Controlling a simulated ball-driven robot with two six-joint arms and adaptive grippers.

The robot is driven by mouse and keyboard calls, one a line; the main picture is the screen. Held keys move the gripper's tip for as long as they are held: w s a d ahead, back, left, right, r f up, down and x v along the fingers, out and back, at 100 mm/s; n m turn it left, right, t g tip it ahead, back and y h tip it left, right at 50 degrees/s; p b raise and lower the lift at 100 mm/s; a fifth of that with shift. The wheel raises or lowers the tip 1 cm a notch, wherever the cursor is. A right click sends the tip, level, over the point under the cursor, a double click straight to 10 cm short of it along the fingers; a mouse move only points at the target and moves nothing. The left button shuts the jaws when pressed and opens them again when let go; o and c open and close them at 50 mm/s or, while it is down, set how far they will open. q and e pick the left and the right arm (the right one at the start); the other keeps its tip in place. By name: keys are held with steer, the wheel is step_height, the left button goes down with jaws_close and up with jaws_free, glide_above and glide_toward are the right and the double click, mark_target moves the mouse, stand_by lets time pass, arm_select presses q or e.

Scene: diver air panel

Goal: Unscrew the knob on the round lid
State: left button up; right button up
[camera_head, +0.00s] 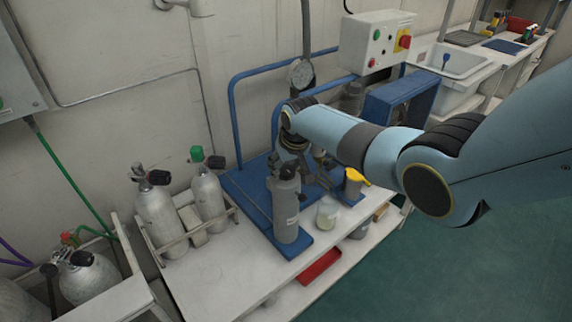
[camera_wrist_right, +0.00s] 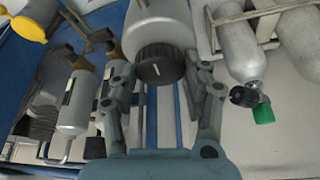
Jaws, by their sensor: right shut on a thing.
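The black ribbed knob (camera_wrist_right: 160,64) sits on the round lid end of a grey cylinder (camera_wrist_right: 158,22) in the right wrist view. In the head view this grey cylinder (camera_head: 286,212) stands upright near the front of the blue base, with its dark knob (camera_head: 285,171) on top. My right gripper (camera_wrist_right: 160,72) has one finger on each side of the knob and is shut on it. In the head view my right arm hides much of the gripper. My left gripper is in neither view.
A blue frame (camera_head: 233,115) and a white control box (camera_head: 376,42) stand behind the cylinder. A beaker (camera_head: 327,215) and a yellow-topped item (camera_head: 356,180) stand to its right. Grey bottles (camera_head: 158,215) stand in a rack at left. The bench front (camera_head: 225,290) is clear.

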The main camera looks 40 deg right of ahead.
steer(key=shift+w, duration=0.1)
stand_by(0.3)
steer(key=o, duration=1.2)
steer(key=shift+c, duration=0.2)
steer(key=shift+r, duration=0.1)
steer(key=d+v, duration=0.1)
steer(key=v, duration=1.1)
steer(key=shift+a, duration=0.45)
